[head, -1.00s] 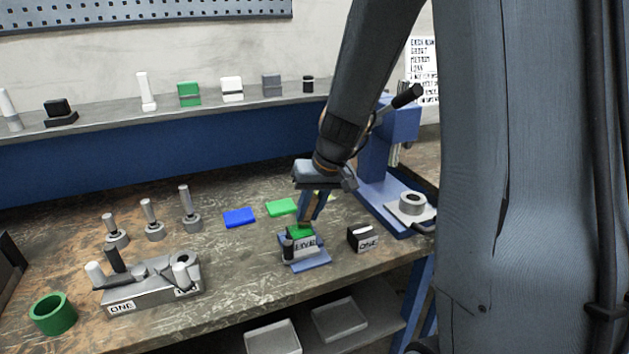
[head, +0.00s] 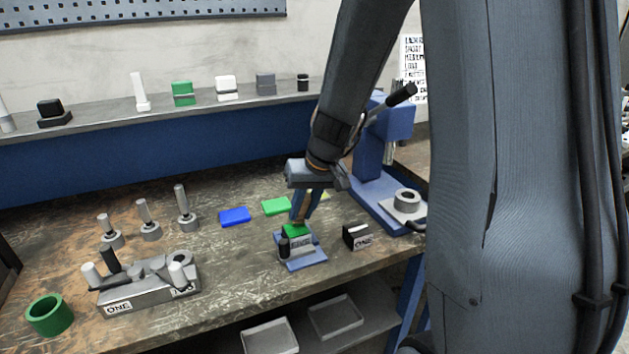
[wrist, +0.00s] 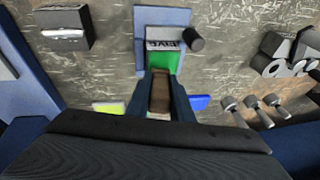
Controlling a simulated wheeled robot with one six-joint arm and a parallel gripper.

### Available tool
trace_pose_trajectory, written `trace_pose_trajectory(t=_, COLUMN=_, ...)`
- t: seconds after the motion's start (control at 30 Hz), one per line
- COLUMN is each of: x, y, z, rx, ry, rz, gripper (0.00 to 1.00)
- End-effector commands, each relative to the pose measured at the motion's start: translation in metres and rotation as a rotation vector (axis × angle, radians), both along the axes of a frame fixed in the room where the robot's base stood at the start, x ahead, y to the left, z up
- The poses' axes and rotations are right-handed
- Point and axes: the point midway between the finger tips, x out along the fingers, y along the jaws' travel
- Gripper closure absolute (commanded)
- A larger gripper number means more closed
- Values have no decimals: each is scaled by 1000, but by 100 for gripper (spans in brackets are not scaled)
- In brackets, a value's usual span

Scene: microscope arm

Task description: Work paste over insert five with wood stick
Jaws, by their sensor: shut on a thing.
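My gripper (head: 302,207) is shut on a brown wood stick (wrist: 160,92) and points down over the insert marked FIVE (head: 301,243). The insert has a green top (head: 295,231) and sits on a small blue base (head: 304,264). In the wrist view the FIVE label (wrist: 166,45) is upside down, and the stick lies between my two blue fingers, its far end at or just above the green top (wrist: 164,59). I cannot tell whether it touches. A short dark cylinder (head: 284,248) stands at the base's left corner; it also shows in the wrist view (wrist: 194,39).
Blue (head: 235,216) and green (head: 276,206) pads lie at the back. A grey holder (head: 148,287) with several sticks and a green ring (head: 49,315) are at left.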

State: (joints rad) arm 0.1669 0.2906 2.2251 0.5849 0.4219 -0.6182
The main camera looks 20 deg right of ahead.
Motion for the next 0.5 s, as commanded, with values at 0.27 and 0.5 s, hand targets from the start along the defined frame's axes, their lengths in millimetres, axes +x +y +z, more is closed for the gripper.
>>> trace_pose_trajectory(t=0.27, x=1, y=-18, z=-4, rx=1, ry=-1, rz=15, gripper=100)
trace_pose_trajectory(t=0.5, x=0, y=-17, z=31, rx=-2, ry=-1, rz=18, gripper=100)
